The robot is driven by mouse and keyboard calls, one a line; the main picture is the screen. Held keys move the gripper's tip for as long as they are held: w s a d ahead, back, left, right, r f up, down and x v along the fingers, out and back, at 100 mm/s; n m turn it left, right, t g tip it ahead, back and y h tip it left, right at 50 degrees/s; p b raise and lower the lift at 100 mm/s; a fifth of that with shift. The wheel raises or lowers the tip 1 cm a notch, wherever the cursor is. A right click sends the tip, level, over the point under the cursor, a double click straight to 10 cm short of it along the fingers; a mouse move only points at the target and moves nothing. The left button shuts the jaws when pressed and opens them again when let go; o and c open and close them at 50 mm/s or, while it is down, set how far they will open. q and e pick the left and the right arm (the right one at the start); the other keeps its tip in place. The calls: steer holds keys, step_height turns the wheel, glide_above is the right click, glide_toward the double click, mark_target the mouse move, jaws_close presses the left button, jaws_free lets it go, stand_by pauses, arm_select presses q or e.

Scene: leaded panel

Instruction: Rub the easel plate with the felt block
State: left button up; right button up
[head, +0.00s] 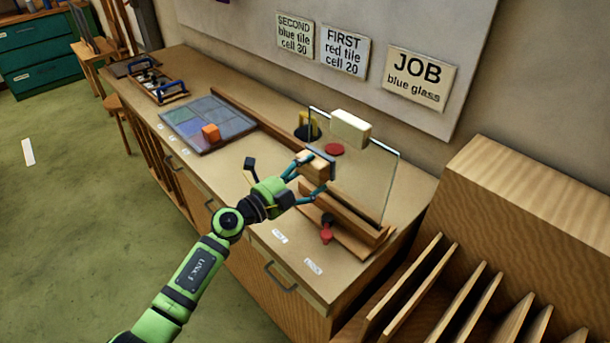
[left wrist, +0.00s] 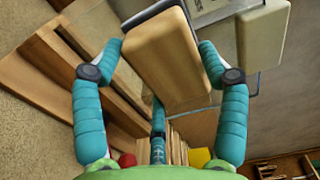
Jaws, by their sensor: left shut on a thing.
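The easel plate (head: 372,180) is a clear glass sheet standing upright in a wooden easel (head: 340,215) at the right end of the bench. My left gripper (head: 318,178) is shut on the felt block (head: 316,165), a wooden block with a dark felt face turned toward the plate. The block is in front of the plate's left part; I cannot tell whether the felt touches the glass. In the left wrist view the block (left wrist: 165,60) sits between the teal fingers, its dark felt edge at the top. My right gripper is not in view.
A cream block (head: 350,128) shows at the plate's top edge, with a red disc (head: 334,149) and a yellow item (head: 309,124) nearby. A red-topped piece (head: 327,232) stands before the easel. Slotted racks (head: 450,290) stand right.

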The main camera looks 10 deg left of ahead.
mark_target(316, 181)
arm_select(q)
steer(key=shift+x, duration=1)
stand_by(0.4)
steer(key=shift+s+d+r+p, duration=0.15)
steer(key=shift+s+d+p, duration=0.4)
steer(key=shift+d+p, duration=0.25)
steer(key=shift+s+d+p, duration=0.6)
steer(key=shift+d+p, duration=0.05)
steer(key=shift+d, duration=0.1)
steer(key=shift+w+d, duration=0.1)
steer(key=shift+d, duration=0.05)
steer(key=shift+w+a, duration=0.3)
steer(key=shift+a, duration=0.2)
steer(key=shift+w+a+b, duration=0.7)
steer(key=shift+w+a, duration=0.15)
steer(key=shift+a, duration=0.35)
